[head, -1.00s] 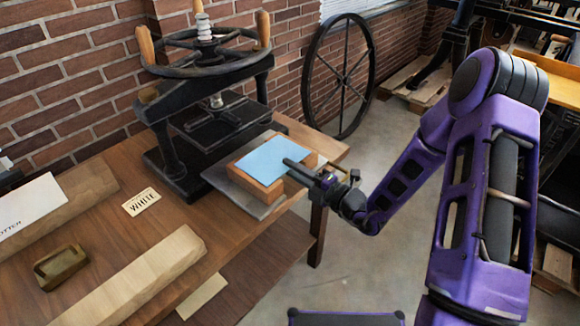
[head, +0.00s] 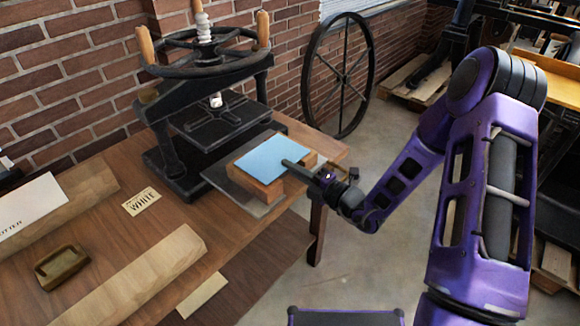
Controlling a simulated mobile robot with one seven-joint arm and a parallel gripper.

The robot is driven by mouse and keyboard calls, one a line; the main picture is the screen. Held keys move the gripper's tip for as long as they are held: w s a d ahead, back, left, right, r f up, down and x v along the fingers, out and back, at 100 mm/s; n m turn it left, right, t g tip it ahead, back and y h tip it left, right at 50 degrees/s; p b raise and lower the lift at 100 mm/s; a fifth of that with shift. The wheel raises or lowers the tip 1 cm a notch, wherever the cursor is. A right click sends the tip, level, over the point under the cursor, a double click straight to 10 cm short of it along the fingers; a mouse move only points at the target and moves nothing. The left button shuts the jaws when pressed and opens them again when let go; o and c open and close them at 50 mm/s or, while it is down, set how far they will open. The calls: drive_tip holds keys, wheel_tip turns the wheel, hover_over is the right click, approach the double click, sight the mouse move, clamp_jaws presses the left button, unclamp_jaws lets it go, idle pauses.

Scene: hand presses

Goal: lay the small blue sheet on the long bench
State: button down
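The small blue sheet (head: 270,157) lies flat on top of a wooden block (head: 258,185), which rests on a grey plate (head: 222,184) in front of the black hand press. All of these are on a long wooden bench (head: 120,232), near its right end. My gripper (head: 288,164) reaches in from the right at low height. Its dark fingertips are at the sheet's right edge and overlap it in the picture. I cannot tell whether the fingers touch or pinch the sheet; their gap is not visible.
The black press (head: 185,160) stands behind the sheet, against the brick wall. A "WHITE" card (head: 141,201), pale wooden bars (head: 130,280) and a brown tray (head: 61,267) lie on the bench to the left. A spoked wheel (head: 340,75) leans behind.

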wheel_tip(320, 180, up, 3)
drive_tip(key=p, duration=0.2)
drive_tip(key=shift+p, duration=0.4)
drive_tip(key=shift+f, duration=0.15)
drive_tip(key=r+p+v, duration=0.2)
drive_tip(key=r+v, duration=0.1)
drive_tip(key=v, duration=1.9)
idle(0.5)
drive_tip(key=w+m+t+h, duration=0.4)
drive_tip(key=w+h, duration=0.1)
drive_tip(key=w, duration=0.5)
drive_tip(key=shift+a+f+m+t, duration=0.3)
drive_tip(key=shift+a+f+t, duration=0.05)
drive_tip(key=shift+f+t, duration=0.1)
